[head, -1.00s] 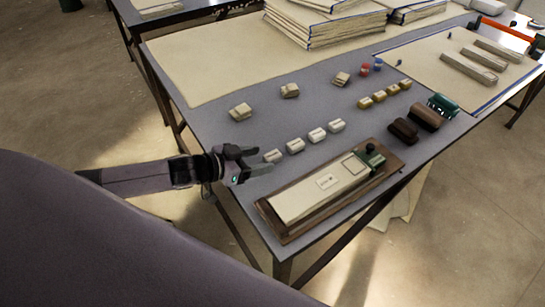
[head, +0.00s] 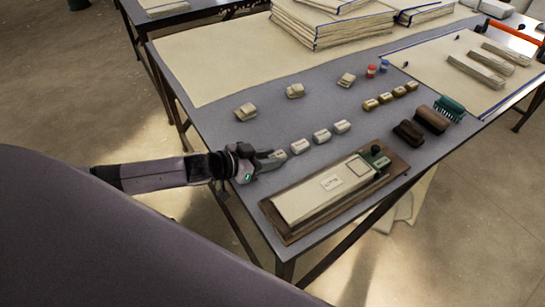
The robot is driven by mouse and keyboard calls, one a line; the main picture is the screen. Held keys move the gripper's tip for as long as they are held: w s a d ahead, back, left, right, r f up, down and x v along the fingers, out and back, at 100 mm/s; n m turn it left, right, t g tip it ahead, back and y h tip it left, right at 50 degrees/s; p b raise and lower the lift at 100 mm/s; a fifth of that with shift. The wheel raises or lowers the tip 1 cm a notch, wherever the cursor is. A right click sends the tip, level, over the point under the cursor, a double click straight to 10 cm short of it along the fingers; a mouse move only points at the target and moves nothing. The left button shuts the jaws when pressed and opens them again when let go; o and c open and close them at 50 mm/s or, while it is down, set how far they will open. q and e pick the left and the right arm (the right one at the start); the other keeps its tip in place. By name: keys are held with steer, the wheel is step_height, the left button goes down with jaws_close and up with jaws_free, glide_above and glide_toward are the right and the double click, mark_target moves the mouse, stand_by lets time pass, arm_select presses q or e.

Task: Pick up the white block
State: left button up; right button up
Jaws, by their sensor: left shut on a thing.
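Several white blocks lie in a diagonal row on the grey table (head: 230,140). The nearest white block (head: 279,156) is at the left end of the row, and my left gripper (head: 275,159) is shut on it, with the fingers partly hiding it. The other white blocks (head: 300,146), (head: 322,136) and (head: 342,126) lie apart to its right. I cannot tell whether the held block is clear of the table top. My right gripper is not in view.
A long beige box on a brown board (head: 330,193) lies just in front of the row. Brown blocks (head: 408,132), a green brush (head: 449,108) and small golden blocks (head: 385,98) lie to the right. Beige folded pieces (head: 245,111) lie behind. Stacked cloth (head: 330,25) stands at the back.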

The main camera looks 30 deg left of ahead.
arm_select(q)
step_height(320, 180, up, 20)
steer(key=p, duration=0.4)
